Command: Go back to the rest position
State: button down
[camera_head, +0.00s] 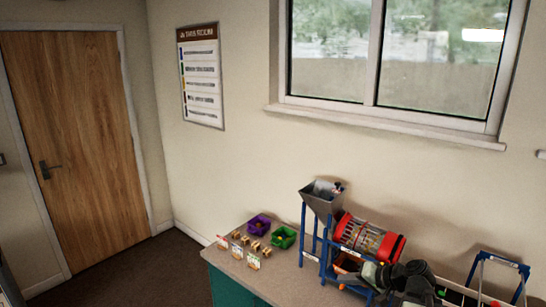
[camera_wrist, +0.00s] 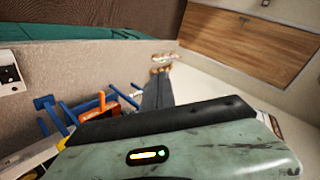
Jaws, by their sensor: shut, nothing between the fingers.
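My gripper (camera_wrist: 158,80) shows in the wrist view as narrow dark grey fingers, closed together with nothing held, beyond a black band and my worn grey-green housing. In the head view, my grey-green and black arm (camera_head: 390,274) is low at the right, in front of the sorting machine. The machine has a grey hopper (camera_head: 321,200), a red-ended drum (camera_head: 369,239) and blue posts. My arm hides part of its lower front. In the wrist view, blue posts (camera_wrist: 101,102) and an orange part (camera_wrist: 99,109) are left of the fingers.
A purple bin (camera_head: 258,224), a green bin (camera_head: 283,237) and several small wooden pieces with cards stand on the counter (camera_head: 232,268), left of the machine. A blue frame (camera_head: 497,262) stands at the right. A wall with a window is behind. Dark floor is clear before the door (camera_head: 82,140).

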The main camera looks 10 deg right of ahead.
jog(key=s+a+f+n+g+h+b, duration=0.15)
jog(key=a+f, duration=0.25)
jog(key=a, duration=0.4)
jog(key=s+a+f+n+g+h, duration=0.1)
jog(key=s+a+f+n+g, duration=0.2)
jog(key=a, duration=0.4)
jog(key=a+f+n+g+h+b, duration=0.1)
jog(key=a+f+g, duration=0.25)
jog(key=a, duration=0.45)
jog(key=s+d+f+m+h, duration=0.1)
jog(key=s+d+f+h, duration=0.1)
jog(key=d, duration=0.5)
jog(key=shift+s+d+h, duration=0.35)
jog(key=shift+s+h, duration=0.1)
jog(key=shift+h, duration=0.3)
jog(key=shift+f, duration=0.15)
